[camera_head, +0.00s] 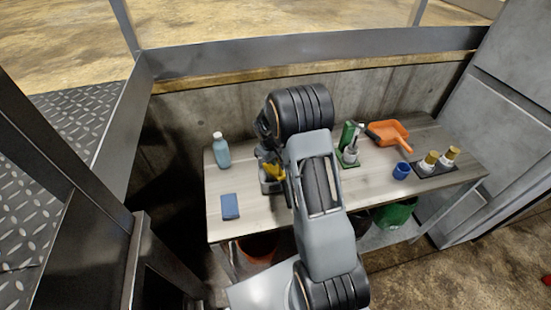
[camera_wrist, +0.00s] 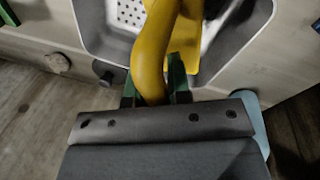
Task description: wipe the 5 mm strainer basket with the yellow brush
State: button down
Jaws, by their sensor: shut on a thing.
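The yellow brush (camera_wrist: 152,50) is in my gripper (camera_wrist: 153,82), whose green fingertips close on its curved handle in the wrist view. The strainer basket (camera_wrist: 92,28) is a grey open container with a perforated pale floor, under and beyond the brush. A wider yellow part of the brush lies over the basket's inside; whether it touches the floor is unclear. In the head view, the yellow brush (camera_head: 275,172) shows at the grey basket (camera_head: 268,187) on the table, left of my arm. My arm hides much of both.
A concrete wall stands behind.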

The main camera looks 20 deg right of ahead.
jog(key=shift+f+b, duration=0.8)
jog(key=shift+f, duration=0.1)
dwell(0.3)
jog(key=shift+s+d+r, duration=0.1)
jog(key=shift+s+d, duration=0.2)
jog(key=shift+d, duration=0.6)
jog(key=shift+s+d+r, duration=0.1)
jog(key=shift+s+d, duration=0.15)
jog(key=shift+d, duration=0.6)
jog(key=shift+s+d+f, duration=0.1)
jog(key=shift+d+f, duration=0.05)
jog(key=shift+d, duration=0.15)
jog(key=shift+f, duration=0.1)
jog(key=shift+a, duration=0.1)
